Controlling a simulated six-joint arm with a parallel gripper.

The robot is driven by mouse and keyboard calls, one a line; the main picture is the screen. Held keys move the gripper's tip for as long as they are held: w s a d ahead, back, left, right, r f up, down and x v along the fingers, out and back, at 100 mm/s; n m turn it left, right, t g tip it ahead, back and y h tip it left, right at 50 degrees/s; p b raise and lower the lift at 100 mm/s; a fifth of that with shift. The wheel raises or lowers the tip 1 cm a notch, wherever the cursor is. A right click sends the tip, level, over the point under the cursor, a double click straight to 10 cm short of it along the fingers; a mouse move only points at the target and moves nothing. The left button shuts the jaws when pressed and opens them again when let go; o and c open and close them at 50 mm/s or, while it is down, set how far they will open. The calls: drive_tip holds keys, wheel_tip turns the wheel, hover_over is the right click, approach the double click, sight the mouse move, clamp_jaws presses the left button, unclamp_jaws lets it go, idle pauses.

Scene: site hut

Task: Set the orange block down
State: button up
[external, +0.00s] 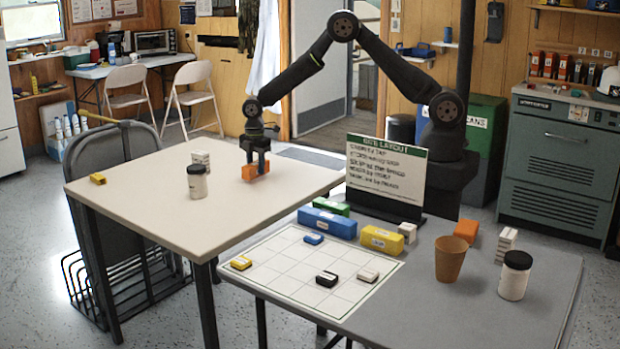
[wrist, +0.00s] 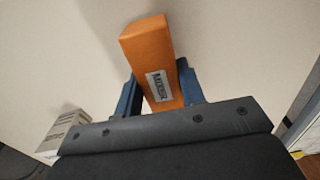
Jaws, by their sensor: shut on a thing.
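My gripper (external: 256,158) is over the right part of the beige table (external: 130,175) and is shut on an orange block (external: 249,172). In the wrist view the orange block (wrist: 150,50) sits between the two blue fingers of my gripper (wrist: 160,92), its far end sticking out past them and a white label on its face. The block is at or just above the tabletop; I cannot tell whether it touches. The fingers hide part of its sides.
The grey table (external: 480,325) holds a grid sheet (external: 290,290), several blocks, a sign (external: 385,170) and a cup (external: 451,258). The beige table's front is clear.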

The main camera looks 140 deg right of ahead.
sight(256, 163)
drive_tip(key=shift+f, duration=0.55)
drive_tip(key=shift+f, duration=0.15)
drive_tip(key=o, duration=1.1)
drive_tip(key=shift+c, duration=0.2)
wheel_tip(256, 163, up, 12)
